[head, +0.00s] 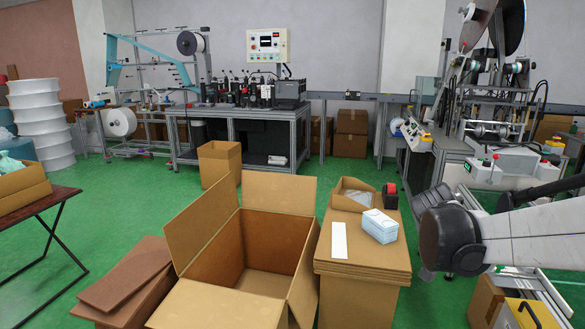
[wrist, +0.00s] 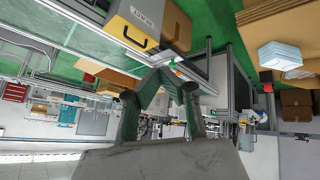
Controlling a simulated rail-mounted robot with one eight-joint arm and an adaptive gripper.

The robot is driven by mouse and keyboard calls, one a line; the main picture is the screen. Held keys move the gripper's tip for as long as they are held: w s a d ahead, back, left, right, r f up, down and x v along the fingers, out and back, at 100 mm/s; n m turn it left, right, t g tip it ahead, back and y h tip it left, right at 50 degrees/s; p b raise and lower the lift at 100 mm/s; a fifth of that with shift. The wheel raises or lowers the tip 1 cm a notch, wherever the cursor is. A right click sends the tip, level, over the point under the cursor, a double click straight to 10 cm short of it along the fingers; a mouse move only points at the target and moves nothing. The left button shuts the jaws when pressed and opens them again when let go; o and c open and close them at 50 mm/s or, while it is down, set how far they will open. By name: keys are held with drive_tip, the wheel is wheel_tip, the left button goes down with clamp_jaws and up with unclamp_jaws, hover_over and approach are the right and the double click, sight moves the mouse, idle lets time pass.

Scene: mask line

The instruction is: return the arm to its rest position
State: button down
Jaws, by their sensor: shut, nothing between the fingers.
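My gripper (wrist: 160,78) shows in the wrist view with its fingers brought together and nothing between them. It points out over the green floor and the machine frames, apart from any object. In the head view my white arm with a dark joint comes in from the right edge, beside the stack of flat cardboard (head: 362,262). I cannot make out the gripper's fingers in the head view.
A large open carton (head: 245,260) stands in front, empty as far as I see. A blue-white mask box (head: 380,226), a tape dispenser (head: 390,196) and a small open tray (head: 352,194) sit on the cardboard stack. A yellow-fronted case (head: 527,314) lies below my arm.

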drive_tip(key=s+a+r+n+t+y+p, duration=0.2)
drive_tip(key=s+a+n, duration=0.3)
drive_tip(key=s+a, duration=0.4)
drive_tip(key=s+a+r+n+t+y+p, duration=0.2)
drive_tip(key=s+a+r+n+y, duration=0.2)
drive_tip(key=s+a, duration=0.4)
drive_tip(key=a+y, duration=0.1)
drive_tip(key=a, duration=0.4)
drive_tip(key=shift+s+r+n+p, duration=0.2)
drive_tip(key=shift+s+n+p, duration=0.2)
